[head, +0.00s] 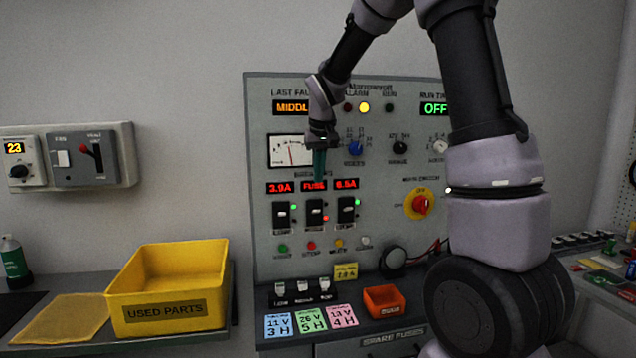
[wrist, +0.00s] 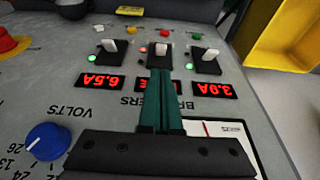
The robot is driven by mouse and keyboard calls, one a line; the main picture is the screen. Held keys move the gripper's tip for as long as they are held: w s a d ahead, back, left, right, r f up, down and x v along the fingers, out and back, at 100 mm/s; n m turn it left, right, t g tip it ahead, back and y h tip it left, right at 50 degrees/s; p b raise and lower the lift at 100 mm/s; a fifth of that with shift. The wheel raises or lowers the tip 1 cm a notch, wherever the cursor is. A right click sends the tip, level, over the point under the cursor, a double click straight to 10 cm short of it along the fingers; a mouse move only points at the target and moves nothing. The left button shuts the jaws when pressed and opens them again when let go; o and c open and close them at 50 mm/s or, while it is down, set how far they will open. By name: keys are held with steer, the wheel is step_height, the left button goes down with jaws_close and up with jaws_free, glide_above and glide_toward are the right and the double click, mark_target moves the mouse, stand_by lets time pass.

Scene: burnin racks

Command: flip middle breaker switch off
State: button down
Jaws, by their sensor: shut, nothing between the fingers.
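Three black breaker switches with white levers sit in a row on the grey panel. The middle breaker (head: 314,212) is below a red display reading FUSE, with a red light beside it. It also shows in the wrist view (wrist: 164,58), just beyond my fingertips. I cannot tell its lever's position for sure. The left breaker (head: 282,215) and right breaker (head: 346,211) have green lights. My gripper (head: 319,180) is shut and empty, its green fingers in front of the FUSE display. In the wrist view the fingers (wrist: 162,74) partly cover that display; contact with the middle breaker is not clear.
A red-yellow rotary switch (head: 420,204) is right of the breakers. A blue knob (head: 355,148) and analog meter (head: 290,150) are above. Below are small switches, coloured cards and an orange bin (head: 387,301). A yellow used-parts bin (head: 170,287) stands at left.

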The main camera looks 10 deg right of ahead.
mark_target(317, 199)
steer(key=x, duration=0.8)
steer(key=shift+f, duration=0.15)
steer(key=shift+f, duration=0.1)
